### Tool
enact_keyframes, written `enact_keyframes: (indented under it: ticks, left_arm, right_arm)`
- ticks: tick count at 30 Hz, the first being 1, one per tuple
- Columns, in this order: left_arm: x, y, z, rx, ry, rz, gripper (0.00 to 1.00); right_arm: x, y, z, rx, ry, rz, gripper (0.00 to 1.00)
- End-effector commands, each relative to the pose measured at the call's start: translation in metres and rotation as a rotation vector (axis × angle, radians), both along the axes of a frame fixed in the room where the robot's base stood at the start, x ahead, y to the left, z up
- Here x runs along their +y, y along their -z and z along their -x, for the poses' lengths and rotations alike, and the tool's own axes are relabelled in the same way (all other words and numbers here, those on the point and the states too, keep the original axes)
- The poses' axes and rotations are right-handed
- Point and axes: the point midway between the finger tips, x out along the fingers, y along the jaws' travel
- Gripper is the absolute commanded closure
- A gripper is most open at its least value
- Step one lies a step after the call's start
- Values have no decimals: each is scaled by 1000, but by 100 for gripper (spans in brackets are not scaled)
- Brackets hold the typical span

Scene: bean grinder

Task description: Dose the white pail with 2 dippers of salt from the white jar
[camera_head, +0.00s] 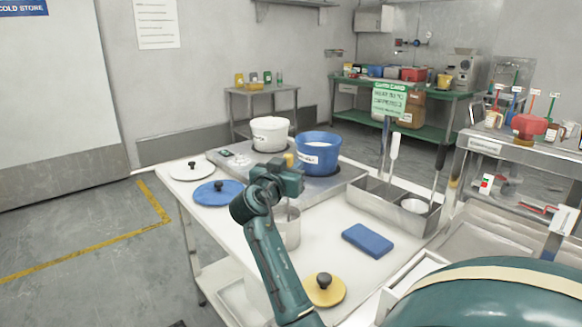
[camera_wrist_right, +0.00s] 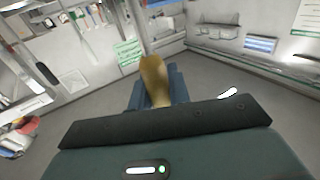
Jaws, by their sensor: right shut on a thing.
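The white pail (camera_head: 270,133) stands upright and open on a grey platform (camera_head: 335,183) at the back of the table, left of a labelled blue pail (camera_head: 318,152). A pale canister (camera_head: 290,232), perhaps the white jar, stands in front of the platform, partly hidden by my right arm. My right gripper (camera_head: 287,172) is above the canister, shut on a yellow handle (camera_wrist_right: 153,82), apparently of a dipper. The handle's top shows in the head view (camera_head: 289,159). A thin rod runs down toward the canister; its lower end is hidden. My left gripper is not in view.
A white lid (camera_head: 191,170) and blue lid (camera_head: 218,192) lie at the left; a yellow lid (camera_head: 325,289) lies at the front. A blue block (camera_head: 368,240) lies right of the canister. A metal rack (camera_head: 372,203) with upright tools borders the right side.

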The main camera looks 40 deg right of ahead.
Motion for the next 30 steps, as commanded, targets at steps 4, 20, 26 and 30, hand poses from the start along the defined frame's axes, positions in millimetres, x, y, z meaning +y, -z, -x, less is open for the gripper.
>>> enact_keyframes:
  ticks: [4,20,26,30]
  left_arm:
    - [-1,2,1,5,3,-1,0]
    - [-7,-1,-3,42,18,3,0]
    - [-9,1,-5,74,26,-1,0]
    - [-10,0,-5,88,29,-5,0]
  right_arm:
    - [0,0,0,0,0,1,100]
    - [0,-27,0,-2,-1,-1,100]
    - [0,-43,0,-1,0,0,100]
    - [0,-54,0,-1,0,0,100]
